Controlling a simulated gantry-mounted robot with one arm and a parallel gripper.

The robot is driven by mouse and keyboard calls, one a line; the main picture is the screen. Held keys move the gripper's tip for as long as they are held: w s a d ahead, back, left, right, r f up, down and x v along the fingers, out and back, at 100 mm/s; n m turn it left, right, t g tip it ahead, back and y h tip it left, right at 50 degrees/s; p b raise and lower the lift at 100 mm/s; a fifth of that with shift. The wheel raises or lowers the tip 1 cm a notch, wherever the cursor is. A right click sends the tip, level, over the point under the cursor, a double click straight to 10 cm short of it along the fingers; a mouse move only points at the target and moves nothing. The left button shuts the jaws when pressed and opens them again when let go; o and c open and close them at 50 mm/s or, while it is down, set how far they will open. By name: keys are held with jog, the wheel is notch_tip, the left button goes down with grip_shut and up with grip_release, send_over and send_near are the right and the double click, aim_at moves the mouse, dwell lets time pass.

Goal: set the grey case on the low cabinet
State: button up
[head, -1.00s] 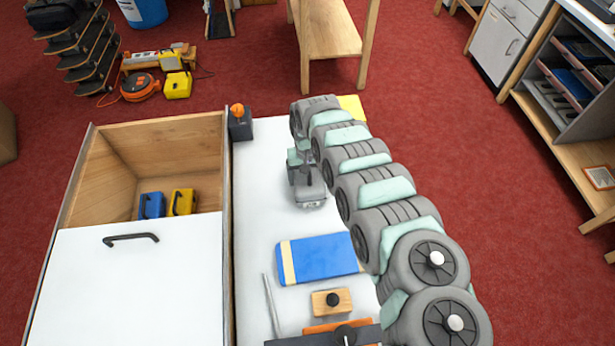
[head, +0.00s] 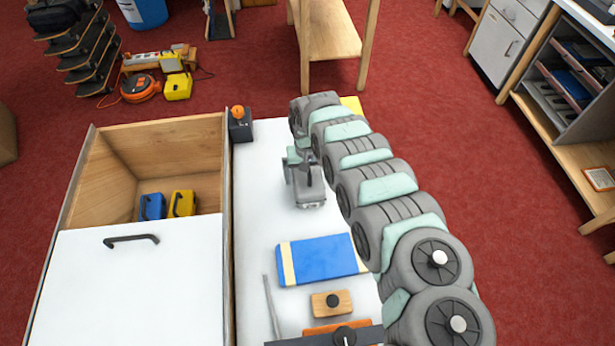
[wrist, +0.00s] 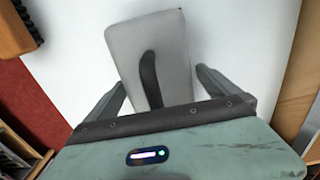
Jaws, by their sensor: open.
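The grey case (head: 312,199) stands on the white bench top, below the end of my arm. In the wrist view the grey case (wrist: 172,40) shows from above, with a dark curved handle (wrist: 150,78) on its top. My gripper (wrist: 158,82) is open, with one finger to each side of the handle. I cannot tell whether either finger touches the case. In the head view my gripper (head: 306,178) is partly lost against the case. The low cabinet (head: 100,270) is at left, with a white front part, a black handle and an open wooden compartment.
A blue case (head: 152,207) and a yellow case (head: 182,203) sit in the compartment. A dark box with an orange knob (head: 240,125) stands at the bench's back left corner. A blue book (head: 320,260) and a wooden block (head: 331,303) lie nearer on the bench.

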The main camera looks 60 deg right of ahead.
notch_tip(320, 180, up, 11)
jog(key=shift+f+p, duration=0.1)
jog(key=shift+p, duration=0.95)
jog(key=shift+c, duration=0.2)
dwell(0.7)
